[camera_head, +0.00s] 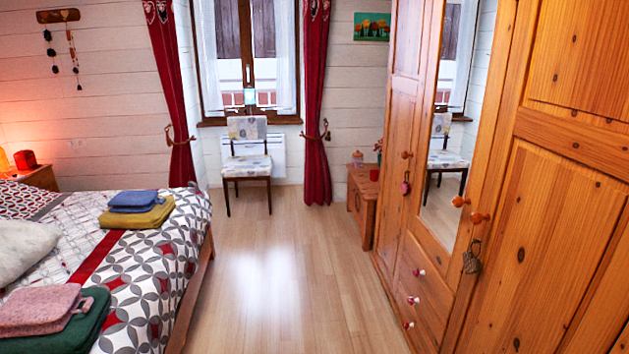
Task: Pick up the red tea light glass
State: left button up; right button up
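A small red cup-like object, which looks like the red tea light glass (374,174), stands on top of a low wooden chest (366,191) beyond the wardrobe, by the right curtain. It is small and far off, so its details are hard to tell. Another red object (25,159), of unclear kind, sits on the bedside table (40,178) at the far left, beside an orange glowing lamp (3,160). Neither of my grippers shows in the head view.
A bed (140,265) with folded towels and a pillow fills the left. A tall wooden wardrobe (545,200) with a mirror lines the right. A chair (246,165) stands by the window. The wooden floor (280,270) between bed and wardrobe is clear.

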aim_at(373, 177)
jog(key=i, duration=4.6)
